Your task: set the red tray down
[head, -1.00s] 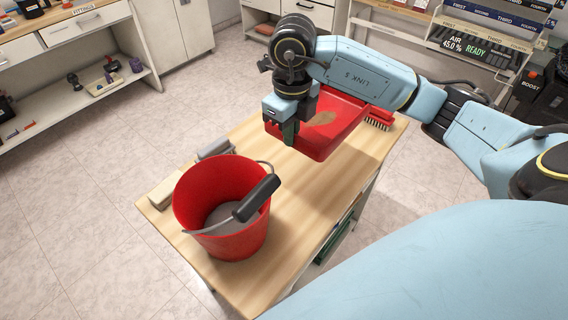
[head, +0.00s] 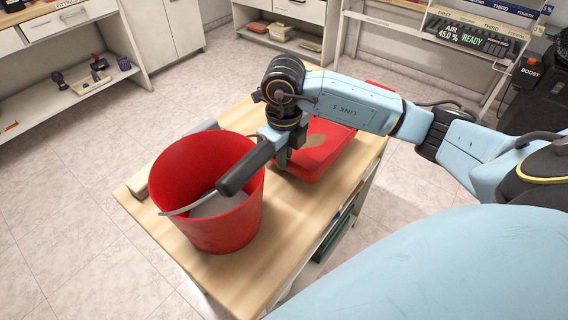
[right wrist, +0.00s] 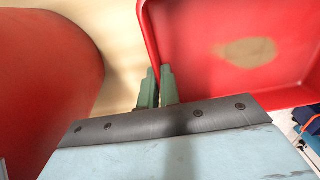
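The red tray (head: 322,158), with a tan stain on its floor, is at the far part of the wooden table (head: 285,232). My right gripper (head: 283,157) is at the tray's left side, partly hiding it. In the right wrist view its two green fingers (right wrist: 158,88) are closed on either side of the tray's rim (right wrist: 150,45). The tray looks roughly level and low over the tabletop; I cannot tell whether its underside touches the wood. My left gripper is not in view.
A red bucket (head: 215,225) with grey contents stands close left of the tray; its dark handle grip (head: 245,170) reaches toward my right gripper. A grey object (head: 201,128) lies behind the bucket. A red brush (head: 378,86) is mostly hidden behind my arm.

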